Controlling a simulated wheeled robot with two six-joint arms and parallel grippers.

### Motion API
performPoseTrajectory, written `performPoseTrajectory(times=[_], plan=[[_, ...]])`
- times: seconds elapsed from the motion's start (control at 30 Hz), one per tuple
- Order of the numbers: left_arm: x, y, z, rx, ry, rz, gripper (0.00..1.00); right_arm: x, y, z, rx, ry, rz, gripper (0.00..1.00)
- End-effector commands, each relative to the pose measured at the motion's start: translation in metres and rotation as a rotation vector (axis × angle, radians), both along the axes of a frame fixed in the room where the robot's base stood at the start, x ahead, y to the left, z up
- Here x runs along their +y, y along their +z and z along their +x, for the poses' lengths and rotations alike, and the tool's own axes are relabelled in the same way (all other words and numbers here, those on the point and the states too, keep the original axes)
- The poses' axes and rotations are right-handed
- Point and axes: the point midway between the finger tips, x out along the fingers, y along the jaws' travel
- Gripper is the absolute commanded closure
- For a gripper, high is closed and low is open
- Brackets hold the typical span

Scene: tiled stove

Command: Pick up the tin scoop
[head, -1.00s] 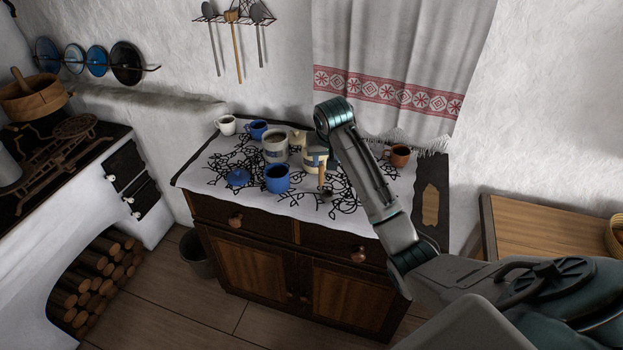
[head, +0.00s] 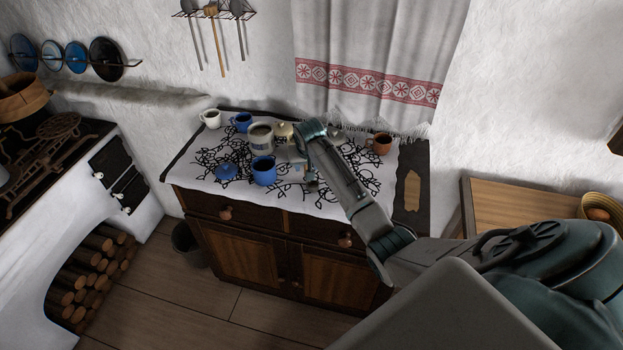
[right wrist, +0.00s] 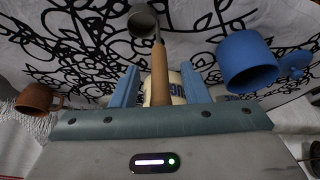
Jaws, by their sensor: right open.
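The tin scoop has a grey metal cup (right wrist: 143,20) and a wooden handle (right wrist: 160,75) in the right wrist view. In the head view its dark cup (head: 312,187) shows at the front of the cloth, with the handle mostly hidden by my arm. My right gripper (right wrist: 158,88) is open. Its two blue fingers stand on either side of the handle, and I cannot tell whether either touches it. In the head view this gripper (head: 298,155) is over the cabinet top, largely hidden by its own wrist. My left gripper is not in view.
A brown mug (head: 379,144) stands to the right. A wooden table (head: 515,205) stands further right.

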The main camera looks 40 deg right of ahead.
Motion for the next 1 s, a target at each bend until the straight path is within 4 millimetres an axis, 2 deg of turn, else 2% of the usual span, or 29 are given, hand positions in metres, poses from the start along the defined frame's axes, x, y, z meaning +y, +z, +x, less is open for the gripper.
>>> performPoseTrajectory(times=[0.23, 0.27, 0.4, 0.47, 0.77, 1.0], plan=[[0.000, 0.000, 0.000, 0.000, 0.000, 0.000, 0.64, 0.000, -0.002, 0.001, 0.000, 0.000, 0.000, 0.59], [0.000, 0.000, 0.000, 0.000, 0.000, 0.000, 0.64, 0.000, -0.002, 0.001, 0.000, 0.000, 0.000, 0.63], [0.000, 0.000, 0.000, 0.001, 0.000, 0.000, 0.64, 0.000, -0.002, 0.001, 0.000, 0.000, 0.000, 0.90], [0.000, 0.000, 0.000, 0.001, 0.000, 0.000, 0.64, 0.000, -0.002, 0.001, 0.000, 0.000, 0.000, 1.00], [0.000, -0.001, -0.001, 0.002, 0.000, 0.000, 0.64, 0.000, -0.001, 0.001, -0.001, 0.000, 0.000, 1.00], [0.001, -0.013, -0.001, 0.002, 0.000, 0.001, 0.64, -0.001, 0.011, 0.002, -0.005, -0.001, -0.001, 1.00]])
